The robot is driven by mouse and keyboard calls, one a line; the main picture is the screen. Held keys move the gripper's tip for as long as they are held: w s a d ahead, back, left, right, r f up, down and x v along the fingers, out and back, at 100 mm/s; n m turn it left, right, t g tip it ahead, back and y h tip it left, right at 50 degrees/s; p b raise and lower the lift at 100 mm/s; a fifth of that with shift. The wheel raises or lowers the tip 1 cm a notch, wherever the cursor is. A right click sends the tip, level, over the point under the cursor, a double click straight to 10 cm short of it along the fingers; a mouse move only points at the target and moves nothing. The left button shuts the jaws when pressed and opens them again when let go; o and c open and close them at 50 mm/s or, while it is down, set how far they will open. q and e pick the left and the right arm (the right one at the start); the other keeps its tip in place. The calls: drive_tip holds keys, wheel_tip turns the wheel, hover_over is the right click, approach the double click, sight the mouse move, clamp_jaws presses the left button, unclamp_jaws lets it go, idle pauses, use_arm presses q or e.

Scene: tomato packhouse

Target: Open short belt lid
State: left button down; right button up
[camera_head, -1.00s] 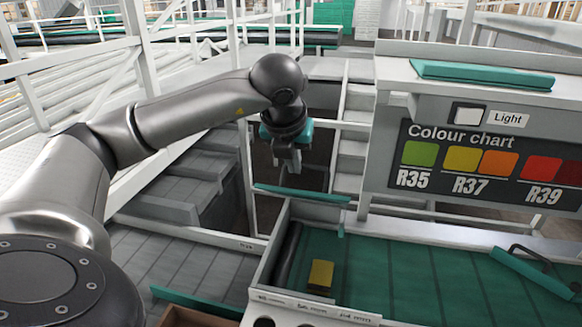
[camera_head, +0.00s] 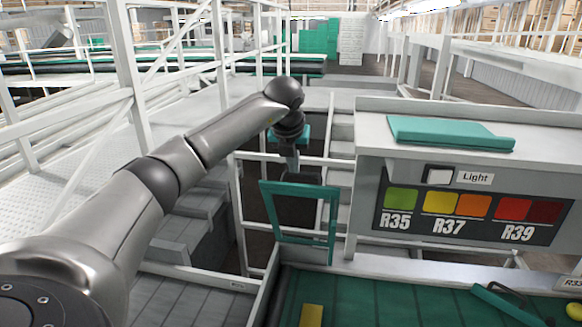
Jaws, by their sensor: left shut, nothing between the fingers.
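A teal open-frame lid (camera_head: 299,189) stands upright, or nearly so, at the far left end of the green belt (camera_head: 375,300). Its middle is see-through, with dark space behind. My left gripper (camera_head: 291,168) is just behind and above the lid's top bar, pointing down, shut and empty. I cannot tell whether it touches the lid. A yellow block (camera_head: 312,315) lies on the belt near its left side, cut by the bottom edge. My right gripper is out of view.
A grey panel with a colour chart (camera_head: 470,213) and a light switch (camera_head: 440,175) stands to the right, with a teal slab (camera_head: 450,132) on top. A teal bar with a black handle (camera_head: 505,300) lies on the belt's right. White railings (camera_head: 125,75) stand left.

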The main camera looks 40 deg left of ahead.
use_arm(q)
drive_tip(key=shift+w+a+r+p, duration=0.1)
drive_tip(key=shift+w+a+p, duration=0.2)
drive_tip(key=shift+w, duration=0.3)
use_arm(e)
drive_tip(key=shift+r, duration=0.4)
